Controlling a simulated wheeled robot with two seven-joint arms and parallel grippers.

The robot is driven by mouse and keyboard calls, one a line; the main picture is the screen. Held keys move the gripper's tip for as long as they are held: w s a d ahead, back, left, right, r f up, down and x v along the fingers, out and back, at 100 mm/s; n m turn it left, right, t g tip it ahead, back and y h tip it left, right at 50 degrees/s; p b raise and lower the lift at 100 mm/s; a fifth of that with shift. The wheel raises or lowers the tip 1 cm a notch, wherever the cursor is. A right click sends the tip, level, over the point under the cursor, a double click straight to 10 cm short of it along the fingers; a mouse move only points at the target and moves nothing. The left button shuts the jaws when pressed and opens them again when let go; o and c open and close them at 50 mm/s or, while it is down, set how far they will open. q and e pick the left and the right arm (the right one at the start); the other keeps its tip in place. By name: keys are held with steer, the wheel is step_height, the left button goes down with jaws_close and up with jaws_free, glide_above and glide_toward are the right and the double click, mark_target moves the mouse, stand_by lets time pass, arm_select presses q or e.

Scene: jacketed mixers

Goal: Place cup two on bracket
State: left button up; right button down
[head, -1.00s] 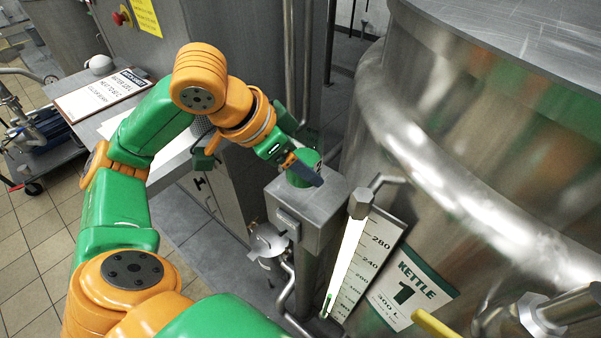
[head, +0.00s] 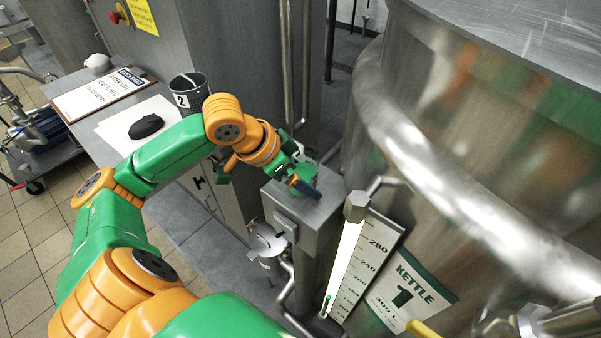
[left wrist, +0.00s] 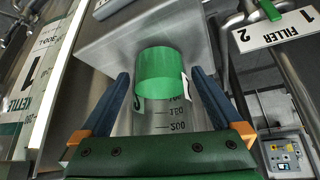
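My left gripper (head: 303,186) points over the flat steel top (head: 325,207) of a square post beside the kettle. Its blue fingers stand on either side of a clear cup (left wrist: 163,72) with a green part and graduation marks, with a white label partly behind a finger. The cup moves with the gripper, so it looks held; I cannot tell whether its base touches the steel. The steel top also shows in the left wrist view (left wrist: 110,42). A dark cup (head: 189,92) labelled 2 stands on the side table. No bracket is clearly identifiable. My right gripper is out of view.
The big steel kettle (head: 470,180) fills the right, with a lit level scale (head: 350,255) and a Kettle 1 sign (head: 405,290). The side table (head: 85,80) carries a clipboard (head: 103,93) and a black mouse-like object (head: 147,126). A filler sign (left wrist: 270,30) shows in the wrist view.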

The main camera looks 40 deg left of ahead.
arm_select(q)
steer(key=shift+s+r, duration=0.1)
steer(key=shift+r, duration=0.2)
steer(key=b+v, duration=0.2)
steer(key=v, duration=0.9)
steer(key=shift+s+r+b, duration=0.2)
steer(key=shift+r+b, duration=0.1)
steer(key=shift+b, duration=0.05)
steer(key=shift+a, duration=0.15)
